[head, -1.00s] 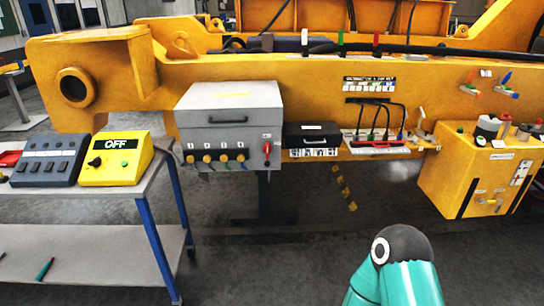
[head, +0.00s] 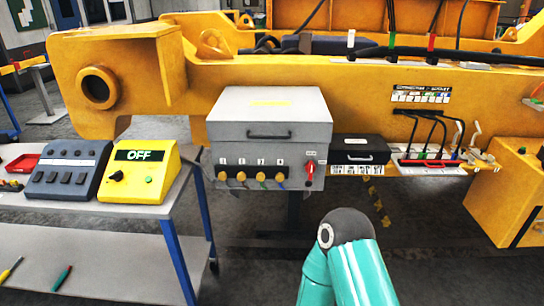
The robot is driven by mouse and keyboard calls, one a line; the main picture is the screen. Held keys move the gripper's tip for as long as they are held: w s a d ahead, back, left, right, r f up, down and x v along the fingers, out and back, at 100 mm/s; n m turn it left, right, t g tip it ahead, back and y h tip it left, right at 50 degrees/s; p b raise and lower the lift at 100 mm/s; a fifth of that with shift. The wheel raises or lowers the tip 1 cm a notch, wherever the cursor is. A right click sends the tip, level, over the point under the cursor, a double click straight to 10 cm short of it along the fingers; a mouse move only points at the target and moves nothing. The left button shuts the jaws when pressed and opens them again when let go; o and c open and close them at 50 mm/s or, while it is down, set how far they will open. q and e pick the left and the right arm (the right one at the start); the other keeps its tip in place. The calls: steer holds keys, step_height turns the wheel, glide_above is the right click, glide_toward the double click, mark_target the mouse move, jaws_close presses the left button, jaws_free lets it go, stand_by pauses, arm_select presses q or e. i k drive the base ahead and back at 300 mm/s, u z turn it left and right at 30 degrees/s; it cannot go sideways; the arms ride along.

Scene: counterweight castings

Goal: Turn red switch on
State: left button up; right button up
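A red switch (head: 310,168) sits on the front right of a grey box (head: 268,130) mounted on the yellow machine frame. Its handle looks roughly upright; its small label is too small to read. A row of yellow knobs (head: 241,176) lies to its left on the same panel. A yellow box (head: 140,175) on the table at left shows the word OFF on its display. My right arm's teal link rises from the bottom, below and right of the switch, apart from it. Neither gripper is in view.
A dark switch box (head: 64,170) and a red tray (head: 22,163) stand on the grey table with blue legs. A black case (head: 360,149) and a rack of cables (head: 432,165) are right of the grey box. Floor below is open.

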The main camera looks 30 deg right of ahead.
mark_target(311, 168)
steer(key=z, duration=0.1)
steer(key=i, duration=1)
steer(key=z, duration=0.5)
